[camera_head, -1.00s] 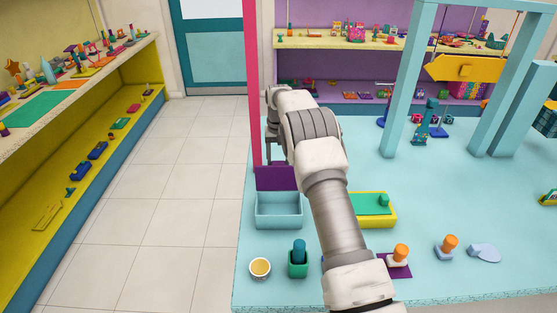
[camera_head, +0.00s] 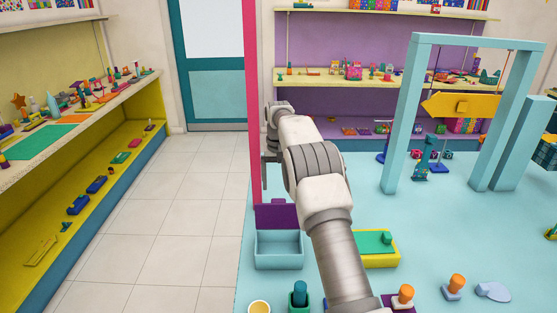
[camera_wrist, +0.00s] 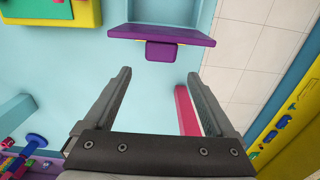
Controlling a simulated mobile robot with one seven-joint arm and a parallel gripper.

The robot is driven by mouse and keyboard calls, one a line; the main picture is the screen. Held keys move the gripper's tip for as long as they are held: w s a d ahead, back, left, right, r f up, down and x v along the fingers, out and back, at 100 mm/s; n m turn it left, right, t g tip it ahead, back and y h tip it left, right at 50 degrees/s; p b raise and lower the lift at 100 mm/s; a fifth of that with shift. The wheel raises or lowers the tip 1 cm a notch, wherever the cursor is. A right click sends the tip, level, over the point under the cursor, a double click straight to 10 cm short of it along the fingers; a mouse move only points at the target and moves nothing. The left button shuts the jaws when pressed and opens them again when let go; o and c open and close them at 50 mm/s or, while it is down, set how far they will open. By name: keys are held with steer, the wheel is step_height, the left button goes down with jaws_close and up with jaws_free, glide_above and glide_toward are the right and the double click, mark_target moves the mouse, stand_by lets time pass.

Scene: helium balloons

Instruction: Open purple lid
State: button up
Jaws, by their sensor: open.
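The purple lid (camera_head: 277,216) stands upright at the far edge of the light blue box (camera_head: 279,248), and the box's inside shows open. In the wrist view the lid (camera_wrist: 140,32) is seen almost edge-on, with its purple handle (camera_wrist: 160,52) sticking out toward my gripper. My gripper (camera_wrist: 160,78) is open and empty. The lid and handle lie beyond its fingertips, apart from them. In the head view my gripper (camera_head: 267,172) is beyond the lid, and my arm hides part of it.
A pink post (camera_head: 251,100) rises close to the left of my gripper. A yellow box with a green lid (camera_head: 374,243) stands right of the light blue box, partly behind my arm. A light blue frame (camera_head: 398,120) stands farther right. The table between is mostly clear.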

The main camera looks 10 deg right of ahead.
step_height(320, 180, up, 10)
steer(key=p, duration=0.1)
steer(key=shift+p, duration=0.4)
steer(key=shift+s, duration=0.1)
